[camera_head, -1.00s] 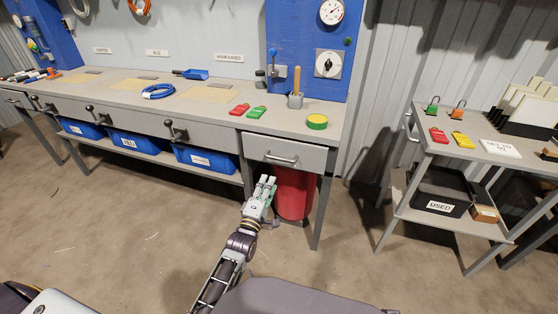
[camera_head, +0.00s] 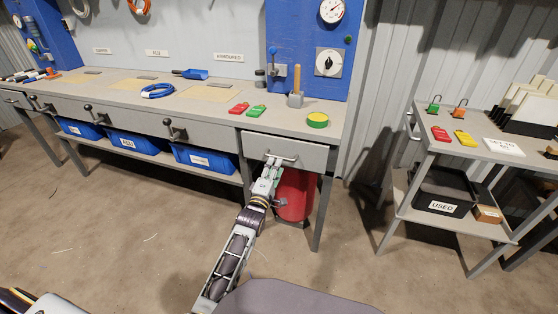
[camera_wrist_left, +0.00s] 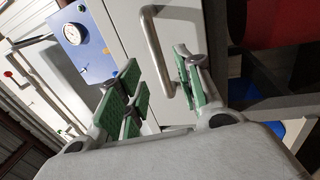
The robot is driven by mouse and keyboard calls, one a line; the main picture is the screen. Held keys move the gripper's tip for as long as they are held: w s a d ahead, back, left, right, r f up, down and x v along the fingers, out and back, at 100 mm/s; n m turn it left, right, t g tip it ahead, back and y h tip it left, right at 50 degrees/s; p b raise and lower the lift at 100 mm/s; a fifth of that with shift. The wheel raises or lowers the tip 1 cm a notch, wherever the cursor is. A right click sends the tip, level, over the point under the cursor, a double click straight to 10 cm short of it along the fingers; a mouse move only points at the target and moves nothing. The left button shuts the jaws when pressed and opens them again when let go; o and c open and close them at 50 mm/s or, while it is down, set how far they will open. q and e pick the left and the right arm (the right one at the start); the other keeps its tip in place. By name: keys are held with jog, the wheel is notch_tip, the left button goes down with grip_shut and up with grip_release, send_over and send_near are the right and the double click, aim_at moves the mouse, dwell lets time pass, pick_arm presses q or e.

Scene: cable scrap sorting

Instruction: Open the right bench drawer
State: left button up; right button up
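The right bench drawer (camera_head: 302,151) is a grey front at the right end of the bench and is closed. Its metal bar handle (camera_head: 281,159) also shows in the left wrist view (camera_wrist_left: 157,50). My left gripper (camera_head: 270,168) is at the handle, reaching up from below. In the left wrist view my left gripper (camera_wrist_left: 162,92) is open, with green finger pads on either side of the handle's lower end. The bar lies between the fingers, closer to the right one, and the pads do not look closed on it. My right gripper is out of view.
A red bin (camera_head: 295,196) stands under the drawer, just behind my left gripper. Red and green padlocks (camera_head: 257,112) and a tape roll (camera_head: 317,121) lie on the bench top. A grey trolley (camera_head: 400,190) stands at the right. Floor between them is free.

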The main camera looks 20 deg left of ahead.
pick_arm(q)
jog(key=w, duration=0.2)
jog(key=w+r+b, duration=0.1)
jog(key=w, duration=0.2)
jog(key=shift+w+d, duration=0.1)
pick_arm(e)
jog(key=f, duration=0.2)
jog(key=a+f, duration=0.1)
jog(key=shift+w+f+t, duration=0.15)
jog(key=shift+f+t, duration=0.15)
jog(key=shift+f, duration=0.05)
pick_arm(q)
jog(key=shift+c, duration=0.3)
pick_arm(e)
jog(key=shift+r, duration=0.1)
pick_arm(q)
grip_shut()
